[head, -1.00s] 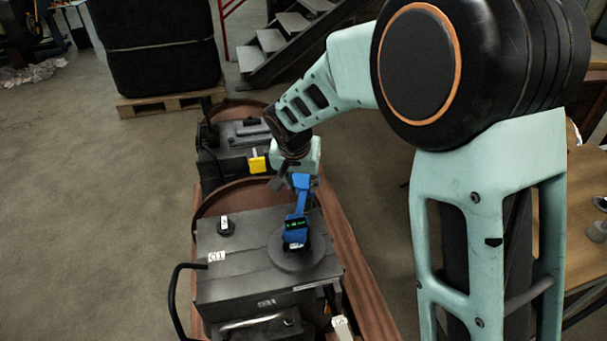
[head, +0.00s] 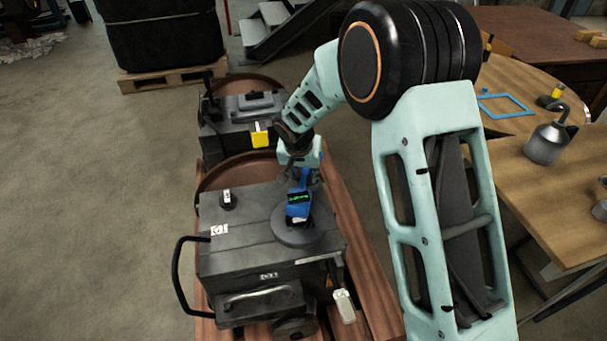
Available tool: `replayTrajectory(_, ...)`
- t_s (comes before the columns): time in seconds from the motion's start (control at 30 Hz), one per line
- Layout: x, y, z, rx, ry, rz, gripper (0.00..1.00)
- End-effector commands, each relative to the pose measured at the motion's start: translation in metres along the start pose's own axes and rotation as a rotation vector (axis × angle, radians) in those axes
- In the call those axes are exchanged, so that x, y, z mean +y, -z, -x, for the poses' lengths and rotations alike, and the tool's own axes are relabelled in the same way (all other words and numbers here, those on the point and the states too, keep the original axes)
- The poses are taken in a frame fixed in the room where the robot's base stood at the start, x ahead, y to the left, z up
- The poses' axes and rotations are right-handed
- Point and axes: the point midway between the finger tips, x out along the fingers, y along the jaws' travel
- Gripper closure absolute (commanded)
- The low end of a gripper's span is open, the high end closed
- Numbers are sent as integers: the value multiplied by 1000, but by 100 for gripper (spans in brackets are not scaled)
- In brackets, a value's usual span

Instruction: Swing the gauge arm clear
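The blue gauge arm (head: 299,206) stands on a round grey disc (head: 297,234) on top of the nearer dark metal box (head: 255,248). Its dark display with green characters faces the camera. The blue part runs up and back from the display, toward my gripper. My gripper (head: 303,175) is at the back edge of the box, just behind the gauge arm's upper end. Its fingers are small and partly hidden, so I cannot tell whether they touch the blue part or are open or shut.
A second dark box with a yellow tag (head: 260,138) stands behind. A black handle loop (head: 177,290) sticks out at the left. The floor at left is clear.

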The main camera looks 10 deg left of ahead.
Motion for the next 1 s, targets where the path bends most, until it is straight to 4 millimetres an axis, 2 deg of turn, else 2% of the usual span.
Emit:
replayTrajectory(0.2, 0, 0, 0, 0, 0, 0, 68)
replayTrajectory(0.5, 0, 0, 0, 0, 0, 0, 100)
replayTrajectory(0.87, 1, 0, 0, 0, 0, 0, 100)
replayTrajectory(1.0, 6, 2, 0, -1, -1, -1, 100)
